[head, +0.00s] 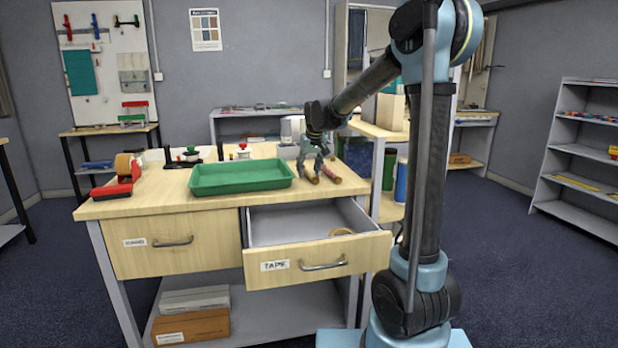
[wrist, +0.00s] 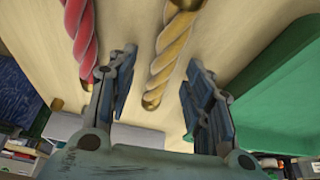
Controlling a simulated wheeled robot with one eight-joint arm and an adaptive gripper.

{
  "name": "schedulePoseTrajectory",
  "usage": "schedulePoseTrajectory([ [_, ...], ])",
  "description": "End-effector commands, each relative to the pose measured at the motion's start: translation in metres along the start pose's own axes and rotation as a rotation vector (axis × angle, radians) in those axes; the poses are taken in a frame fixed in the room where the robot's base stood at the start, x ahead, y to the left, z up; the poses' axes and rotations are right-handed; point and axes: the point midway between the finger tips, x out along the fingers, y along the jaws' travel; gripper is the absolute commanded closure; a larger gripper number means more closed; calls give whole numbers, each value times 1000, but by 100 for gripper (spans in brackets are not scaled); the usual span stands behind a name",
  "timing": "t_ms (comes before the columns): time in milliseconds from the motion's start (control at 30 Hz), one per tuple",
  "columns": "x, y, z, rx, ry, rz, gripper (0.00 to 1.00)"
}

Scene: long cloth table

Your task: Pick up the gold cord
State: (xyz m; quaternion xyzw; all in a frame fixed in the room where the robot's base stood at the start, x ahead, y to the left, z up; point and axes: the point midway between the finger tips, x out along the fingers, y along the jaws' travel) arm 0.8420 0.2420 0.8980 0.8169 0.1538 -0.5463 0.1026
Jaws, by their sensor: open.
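The gold cord (wrist: 172,50) is a thick twisted length with a metallic end. In the wrist view it runs down between the fingers of my gripper (wrist: 161,62), which are apart on either side of it. I cannot tell whether either finger touches it. A red twisted cord (wrist: 82,38) lies outside the left finger. In the head view my gripper (head: 316,160) is open, low over the tabletop right of the green tray. The gold cord (head: 307,174) is partly hidden there by the fingers.
The green tray (head: 240,190) sits close to the left of the cords. A drawer labelled TAPE (head: 318,261) stands open below the tabletop, with a ring-shaped item inside. A red tape dispenser (head: 117,187) is at the table's left end.

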Motion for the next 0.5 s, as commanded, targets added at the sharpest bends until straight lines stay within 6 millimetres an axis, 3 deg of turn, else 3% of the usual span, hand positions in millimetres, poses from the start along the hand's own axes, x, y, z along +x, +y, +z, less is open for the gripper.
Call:
schedulePoseTrajectory([
  [100,0,0,0,-1,0,0,56],
  [300,0,-1,0,-1,0,0,100],
  [500,0,-1,0,-2,0,-1,100],
])
